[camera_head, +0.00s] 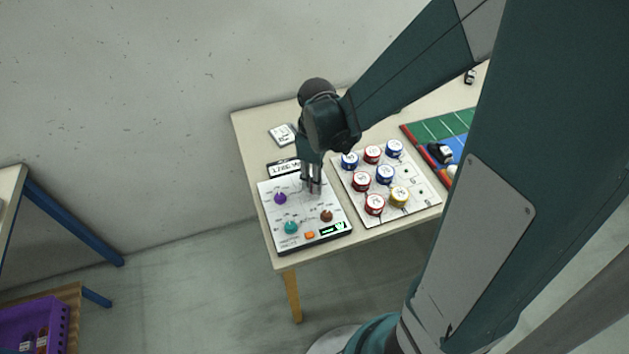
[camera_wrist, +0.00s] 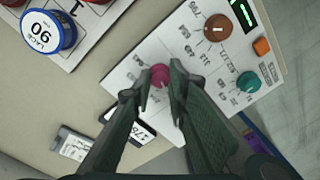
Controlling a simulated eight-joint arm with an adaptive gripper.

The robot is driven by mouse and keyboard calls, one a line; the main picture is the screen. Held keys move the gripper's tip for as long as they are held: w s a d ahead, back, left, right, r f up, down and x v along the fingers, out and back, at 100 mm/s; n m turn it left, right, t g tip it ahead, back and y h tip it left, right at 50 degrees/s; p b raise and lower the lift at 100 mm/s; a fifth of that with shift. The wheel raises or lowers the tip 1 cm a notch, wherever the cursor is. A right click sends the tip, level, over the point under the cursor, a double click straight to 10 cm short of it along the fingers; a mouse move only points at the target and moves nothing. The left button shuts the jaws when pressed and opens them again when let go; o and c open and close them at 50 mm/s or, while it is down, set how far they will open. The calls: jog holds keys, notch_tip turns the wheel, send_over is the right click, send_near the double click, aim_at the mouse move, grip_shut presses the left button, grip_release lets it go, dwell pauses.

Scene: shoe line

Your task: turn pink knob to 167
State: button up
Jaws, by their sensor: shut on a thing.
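The pink knob (camera_wrist: 159,76) sits on the white control panel (camera_wrist: 119,77), between my fingertips in the wrist view. My gripper (camera_wrist: 160,78) is shut on the knob, with one finger on each side; it points down over the upper right of the panel (camera_head: 266,220) in the head view (camera_head: 313,187). There my fingers cover most of the knob. The knob's pointer and its exact setting cannot be read. A black-framed sign (camera_head: 283,167) lies at the panel's far edge; its writing is too small to read surely, and my finger partly covers it in the wrist view.
The panel also has a purple knob (camera_head: 280,198), a teal knob (camera_head: 291,227), a brown knob (camera_head: 326,216), an orange button (camera_head: 309,235) and a green display (camera_head: 332,229). A board of several round coloured pieces (camera_head: 412,205) stands close on the right.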

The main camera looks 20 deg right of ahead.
jog(key=o, duration=0.9)
jog(key=shift+r, duration=0.1)
notch_tip(320, 180, up, 12)
jog(key=shift+w+d, duration=0.2)
dwell(0.6)
